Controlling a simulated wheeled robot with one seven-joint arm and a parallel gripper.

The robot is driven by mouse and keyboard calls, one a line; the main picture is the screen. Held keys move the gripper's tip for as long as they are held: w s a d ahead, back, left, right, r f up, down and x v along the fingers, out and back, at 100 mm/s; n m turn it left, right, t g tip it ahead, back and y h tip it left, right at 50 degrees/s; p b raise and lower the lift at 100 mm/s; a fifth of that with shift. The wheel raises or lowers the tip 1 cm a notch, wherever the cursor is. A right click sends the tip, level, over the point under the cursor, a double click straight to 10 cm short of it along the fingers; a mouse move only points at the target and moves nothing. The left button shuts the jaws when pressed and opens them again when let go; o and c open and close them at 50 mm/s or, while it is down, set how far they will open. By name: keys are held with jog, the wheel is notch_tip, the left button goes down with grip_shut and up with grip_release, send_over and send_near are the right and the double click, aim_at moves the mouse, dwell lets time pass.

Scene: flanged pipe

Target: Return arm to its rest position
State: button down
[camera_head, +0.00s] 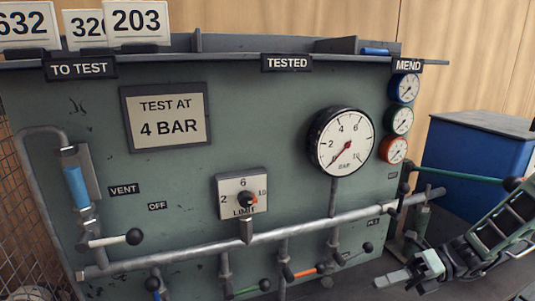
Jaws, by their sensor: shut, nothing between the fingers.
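My gripper (391,279) is at the lower right of the head view, with its arm reaching in from the right edge. Its fingers are together, with nothing between them. It is in front of the lower right of the green panel (270,95), near the flanged pipe (300,229), and looks apart from it. The pipe runs across the panel's lower part, with several lever valves below it. The black-knobbed lever (134,236) at left lies about level. The large gauge (342,141) has its needle pointing to the lower left.
Number cards (137,22) stand on the top shelf at left. A limit dial (243,197) sits mid-panel. A wire mesh (25,210) is at far left.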

jog(key=s+a+r+m+t+h+p, duration=0.1)
jog(key=s+a+r+m+h, duration=0.5)
jog(key=m, duration=0.5)
jog(key=s+a+r+m+h+p, duration=0.2)
jog(key=s+r+m+h, duration=0.2)
jog(key=s+m, duration=0.6)
jog(key=s+a+r+m+t+h+p, duration=0.1)
jog(key=s+a+r+m+h, duration=0.4)
jog(key=m, duration=0.8)
jog(key=m+t+h+b, duration=0.3)
jog(key=m+b, duration=0.1)
send_near(359, 251)
jog(key=x, duration=0.7)
